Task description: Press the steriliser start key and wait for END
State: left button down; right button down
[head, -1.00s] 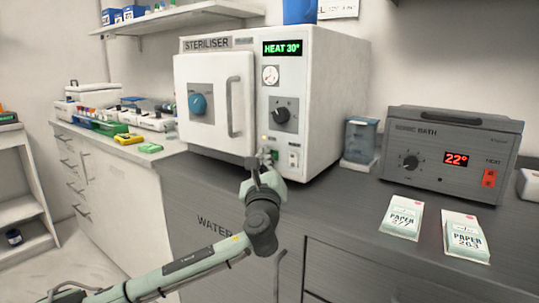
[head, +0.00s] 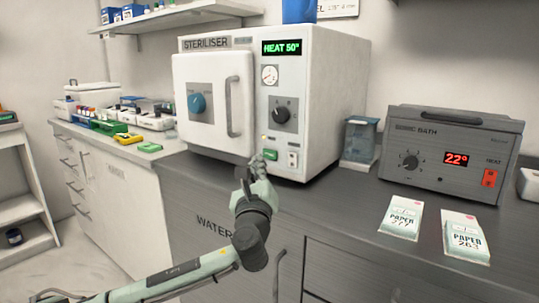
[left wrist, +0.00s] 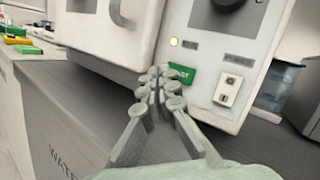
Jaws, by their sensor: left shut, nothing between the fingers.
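The white steriliser (head: 330,100) stands on the dark counter with its door (head: 213,132) shut. Its green display (head: 282,47) reads HEAT 50°. The green start key (head: 271,153) is low on the front panel, and in the left wrist view the key (left wrist: 182,75) is partly hidden by my fingers. My right gripper is not in view.
A grey sonic bath (head: 450,150) reading 22° stands at the right, with two paper packs (head: 402,217) in front. A bluish clear container (head: 360,140) stands beside the steriliser. Coloured racks (head: 110,127) and boxes fill the left counter.

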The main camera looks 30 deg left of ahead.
pick_arm(q)
jog(key=shift+s+a+r, duration=0.15)
jog(key=shift+s, duration=1.7)
